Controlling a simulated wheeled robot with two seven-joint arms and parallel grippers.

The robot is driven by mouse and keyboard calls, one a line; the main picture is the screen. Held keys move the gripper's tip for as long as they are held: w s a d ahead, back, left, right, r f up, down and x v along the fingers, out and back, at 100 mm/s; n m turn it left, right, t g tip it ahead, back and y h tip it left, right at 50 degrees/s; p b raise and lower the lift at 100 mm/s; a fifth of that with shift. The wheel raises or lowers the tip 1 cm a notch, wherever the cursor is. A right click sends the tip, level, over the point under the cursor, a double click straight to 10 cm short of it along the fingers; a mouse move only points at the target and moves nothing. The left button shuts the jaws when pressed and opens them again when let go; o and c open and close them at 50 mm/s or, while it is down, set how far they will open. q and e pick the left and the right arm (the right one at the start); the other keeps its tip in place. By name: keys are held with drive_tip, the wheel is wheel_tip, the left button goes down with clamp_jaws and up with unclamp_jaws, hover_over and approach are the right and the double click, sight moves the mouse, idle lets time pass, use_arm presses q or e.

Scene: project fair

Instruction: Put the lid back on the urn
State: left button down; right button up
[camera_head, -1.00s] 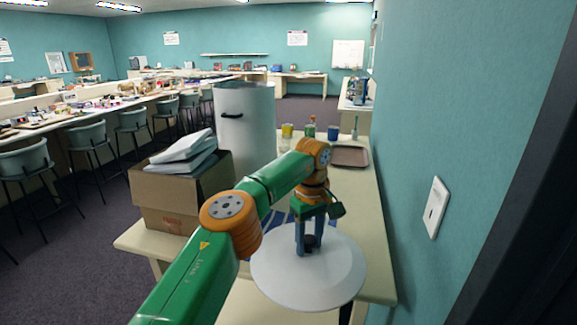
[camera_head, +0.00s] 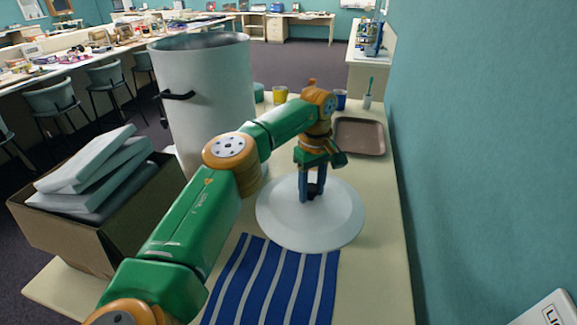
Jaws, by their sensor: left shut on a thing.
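The white round lid (camera_head: 280,222) is held level, as far as I can tell, above the table. My left gripper (camera_head: 312,192) is shut on the dark knob at the lid's middle. The tall white urn (camera_head: 205,95) stands on the table to the left of the lid. Its top is open and a dark handle shows on its left side. My left arm hides part of the urn's lower right. My right gripper is not in view.
A blue striped cloth (camera_head: 270,285) lies on the table (camera_head: 375,255) in front. A brown tray (camera_head: 360,137), a yellow cup (camera_head: 280,95) and a blue cup (camera_head: 341,99) stand behind. A cardboard box (camera_head: 110,240) with white packages is at left. A wall rises at right.

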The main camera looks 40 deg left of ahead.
sight(310, 196)
use_arm(q)
drive_tip(key=f, duration=0.1)
drive_tip(key=s+f, duration=0.1)
drive_tip(key=f+p, duration=0.1)
drive_tip(key=shift+s+d, duration=0.15)
drive_tip(key=shift+d, duration=0.15)
drive_tip(key=f, duration=0.4)
drive_tip(key=shift+w+a+f+p, duration=0.2)
drive_tip(key=shift+w+f+p, duration=0.1)
drive_tip(key=shift+f+p, duration=0.1)
drive_tip(key=shift+s+d, duration=0.1)
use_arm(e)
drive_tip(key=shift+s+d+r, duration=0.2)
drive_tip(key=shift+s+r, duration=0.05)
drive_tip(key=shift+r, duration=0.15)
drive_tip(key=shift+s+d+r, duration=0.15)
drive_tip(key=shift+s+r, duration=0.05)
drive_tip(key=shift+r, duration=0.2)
use_arm(q)
drive_tip(key=shift+f+b, duration=0.2)
drive_tip(key=shift+b, duration=0.1)
drive_tip(key=c, duration=0.6)
unclamp_jaws()
drive_tip(key=shift+o, duration=1.1)
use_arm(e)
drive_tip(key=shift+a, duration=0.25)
use_arm(q)
drive_tip(key=shift+r, duration=0.1)
